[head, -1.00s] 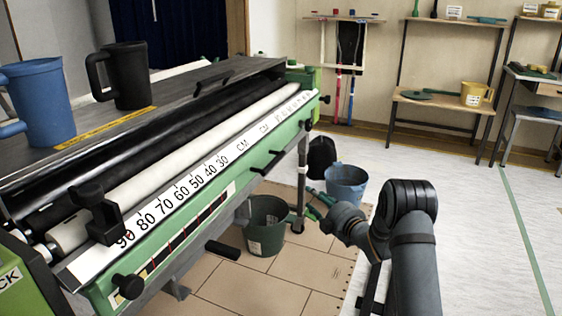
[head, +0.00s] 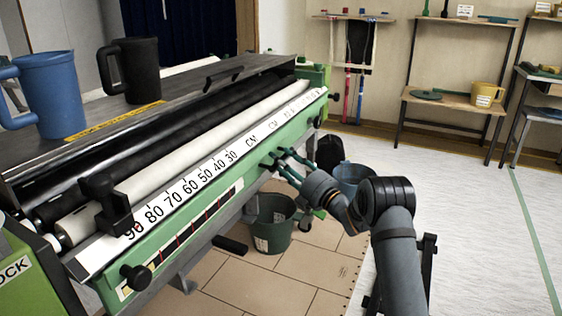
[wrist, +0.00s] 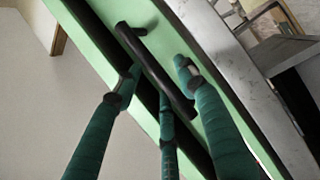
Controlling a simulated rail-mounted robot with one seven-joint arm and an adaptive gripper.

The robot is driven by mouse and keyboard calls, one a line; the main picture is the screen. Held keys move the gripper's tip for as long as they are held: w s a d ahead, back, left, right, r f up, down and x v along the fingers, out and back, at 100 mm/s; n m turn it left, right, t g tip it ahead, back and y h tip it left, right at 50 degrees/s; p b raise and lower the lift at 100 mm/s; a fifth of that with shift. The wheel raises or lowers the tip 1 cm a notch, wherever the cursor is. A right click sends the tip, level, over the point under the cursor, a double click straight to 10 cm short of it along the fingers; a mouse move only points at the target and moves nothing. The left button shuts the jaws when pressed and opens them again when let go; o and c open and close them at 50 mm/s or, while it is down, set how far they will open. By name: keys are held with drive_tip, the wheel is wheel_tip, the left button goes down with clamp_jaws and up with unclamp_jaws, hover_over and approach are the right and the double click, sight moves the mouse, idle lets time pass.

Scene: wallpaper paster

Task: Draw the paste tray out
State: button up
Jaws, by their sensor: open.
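The wallpaper paster has a long green front panel (head: 180,235) below its centimetre scale; I cannot tell exactly where the paste tray's edges lie. A black bar handle (wrist: 153,68) sits on the green face in the wrist view. In the head view my gripper (head: 280,163) is at the panel's far right part and hides most of this handle. In the wrist view my gripper (wrist: 160,85) is open, with its green fingers on both sides of the bar. I cannot tell whether any finger touches it.
A blue mug (head: 52,95) and a black mug (head: 136,70) stand on the machine's top. A dark green bucket (head: 272,225) and a blue bucket (head: 352,178) stand on the floor below. The floor to the right is clear.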

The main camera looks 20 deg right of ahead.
drive_tip(key=shift+w+a+r, duration=0.1)
drive_tip(key=shift+w, duration=0.35)
drive_tip(key=shift+c, duration=0.2)
clamp_jaws()
idle(0.5)
